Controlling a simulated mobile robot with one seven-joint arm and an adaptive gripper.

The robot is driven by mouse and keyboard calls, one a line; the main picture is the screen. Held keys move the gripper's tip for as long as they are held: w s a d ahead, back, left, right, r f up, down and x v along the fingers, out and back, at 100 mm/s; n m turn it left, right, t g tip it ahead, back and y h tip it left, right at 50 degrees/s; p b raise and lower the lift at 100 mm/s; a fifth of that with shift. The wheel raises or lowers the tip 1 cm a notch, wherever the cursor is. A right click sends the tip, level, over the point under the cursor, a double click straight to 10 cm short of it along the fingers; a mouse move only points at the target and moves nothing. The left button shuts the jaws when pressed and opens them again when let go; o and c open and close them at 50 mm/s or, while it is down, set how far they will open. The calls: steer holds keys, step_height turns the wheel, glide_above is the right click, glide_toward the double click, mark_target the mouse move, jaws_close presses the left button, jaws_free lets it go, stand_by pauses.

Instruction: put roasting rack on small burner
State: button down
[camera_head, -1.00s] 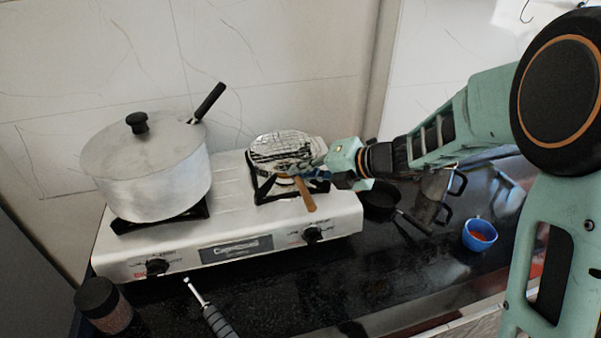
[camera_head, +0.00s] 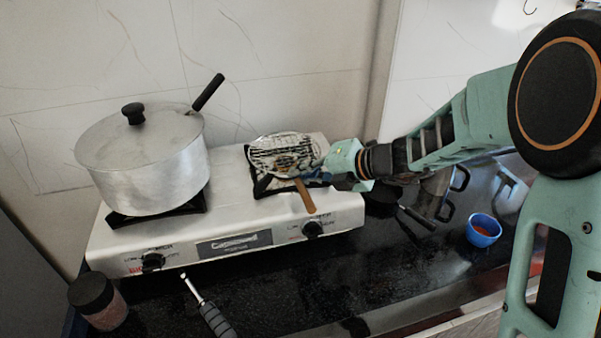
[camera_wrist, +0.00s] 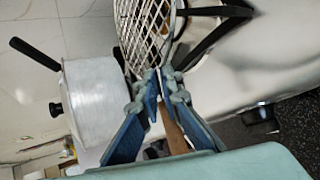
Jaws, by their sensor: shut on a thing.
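The roasting rack (camera_head: 283,154) is a round wire mesh with a wooden handle (camera_head: 305,196). It is over the right, small burner (camera_head: 265,186) of the white stove; I cannot tell whether it touches the burner's black grate. My gripper (camera_head: 324,172) comes in from the right and is shut on the rack near where the handle meets the mesh. In the wrist view the blue fingers (camera_wrist: 160,88) close at the edge of the mesh (camera_wrist: 150,35), with the wooden handle (camera_wrist: 174,130) between and below them. The fingertips' exact contact is partly hidden.
A large lidded pot (camera_head: 150,170) stands on the left burner. A black pan (camera_head: 415,217), a metal pot (camera_head: 435,190) and a blue cup (camera_head: 483,230) are at the right. Tiled wall behind.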

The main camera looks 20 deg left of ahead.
steer(key=shift+f+b, duration=0.35)
steer(key=shift+f, duration=0.35)
steer(key=c, duration=2)
jaws_free()
steer(key=shift+c, duration=0.2)
steer(key=shift+d, duration=0.1)
